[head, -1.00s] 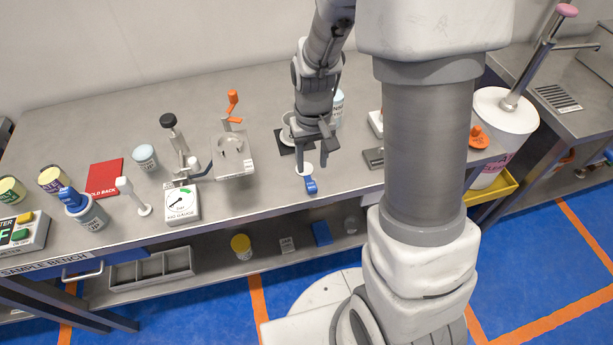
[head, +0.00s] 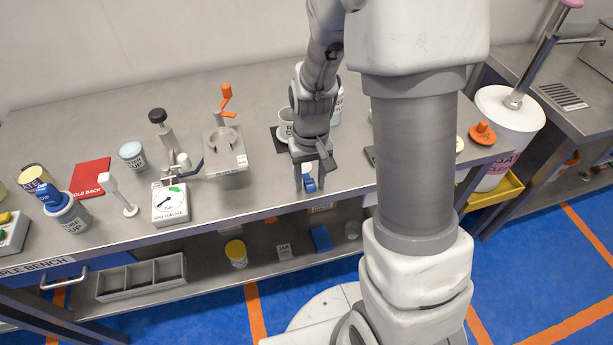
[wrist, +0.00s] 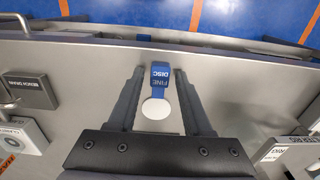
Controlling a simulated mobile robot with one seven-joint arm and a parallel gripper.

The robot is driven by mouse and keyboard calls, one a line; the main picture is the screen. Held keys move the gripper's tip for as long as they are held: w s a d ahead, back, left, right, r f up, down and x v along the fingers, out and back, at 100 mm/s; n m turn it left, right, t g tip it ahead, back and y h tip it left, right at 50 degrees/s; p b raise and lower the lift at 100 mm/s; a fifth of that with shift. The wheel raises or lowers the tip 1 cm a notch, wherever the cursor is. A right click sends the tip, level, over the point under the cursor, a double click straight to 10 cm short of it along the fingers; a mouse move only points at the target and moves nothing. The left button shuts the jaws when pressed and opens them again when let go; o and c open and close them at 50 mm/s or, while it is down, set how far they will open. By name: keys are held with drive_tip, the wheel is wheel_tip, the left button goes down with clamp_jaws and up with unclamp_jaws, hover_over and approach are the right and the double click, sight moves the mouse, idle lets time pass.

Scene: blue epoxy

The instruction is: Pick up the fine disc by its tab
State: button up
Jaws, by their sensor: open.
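The fine disc (wrist: 156,108) lies on the steel bench near its front edge, a pale round plate with a blue tab (wrist: 160,77) lettered "FINE DISC". In the wrist view the tab points toward the bench's front edge. In the head view the blue tab (head: 309,185) shows just below my gripper (head: 313,181), and the pale disc is partly hidden by the fingers. My gripper also shows in the wrist view (wrist: 160,80); it is open, with one finger on each side of the disc and tab, apart from both. I cannot tell its exact height above the bench.
A white dial gauge (head: 171,204) and a grey stand with an orange handle (head: 225,152) stand left of my gripper. A white cup (head: 286,124) on a dark mat stands behind it. The bench's front edge is close.

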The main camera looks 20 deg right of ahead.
sight(310, 183)
drive_tip(key=shift+c, duration=0.3)
clamp_jaws()
drive_tip(key=shift+r, duration=0.1)
drive_tip(key=shift+r+p, duration=2)
drive_tip(key=shift+r, duration=0.45)
